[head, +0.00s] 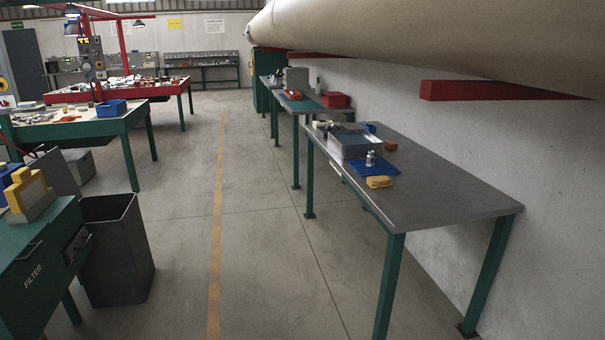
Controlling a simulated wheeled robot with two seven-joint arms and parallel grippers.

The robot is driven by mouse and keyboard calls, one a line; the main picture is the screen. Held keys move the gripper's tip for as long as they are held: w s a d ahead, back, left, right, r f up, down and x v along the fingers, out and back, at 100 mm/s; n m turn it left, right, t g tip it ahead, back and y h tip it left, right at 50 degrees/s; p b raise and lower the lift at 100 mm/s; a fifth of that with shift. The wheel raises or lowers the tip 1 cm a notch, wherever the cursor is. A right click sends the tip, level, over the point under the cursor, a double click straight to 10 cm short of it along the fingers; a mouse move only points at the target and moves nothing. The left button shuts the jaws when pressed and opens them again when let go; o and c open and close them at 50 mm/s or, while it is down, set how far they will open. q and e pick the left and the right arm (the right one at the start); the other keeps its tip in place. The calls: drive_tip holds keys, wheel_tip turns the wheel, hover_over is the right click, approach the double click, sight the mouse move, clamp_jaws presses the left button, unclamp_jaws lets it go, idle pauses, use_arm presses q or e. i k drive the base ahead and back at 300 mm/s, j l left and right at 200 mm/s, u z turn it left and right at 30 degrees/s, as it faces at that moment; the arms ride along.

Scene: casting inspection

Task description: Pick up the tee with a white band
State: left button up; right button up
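No tee with a white band can be made out for sure. A small silvery metal fitting (370,158) stands on a blue ribbed mat (362,174) on the grey table (440,178) at the right. More small pale and dark parts (322,126) lie at the far left corner of that table, too small to identify. Small parts (70,114) also lie on the left workbench (112,128), too far away to tell apart. Neither of my grippers is in view.
A grey tray (352,150), yellow sponge-like block (379,182) and reddish-brown block (390,145) are on the right table. A dark bin (118,250) and green FILTER cabinet (40,265) stand at left. The aisle floor with its yellow line (216,215) is clear.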

sight(334, 126)
drive_tip(key=i+z, duration=0.25)
drive_tip(key=i, duration=0.2)
drive_tip(key=i+j+z, duration=0.2)
drive_tip(key=i, duration=0.25)
drive_tip(key=i+j+z, duration=0.25)
drive_tip(key=i, duration=0.2)
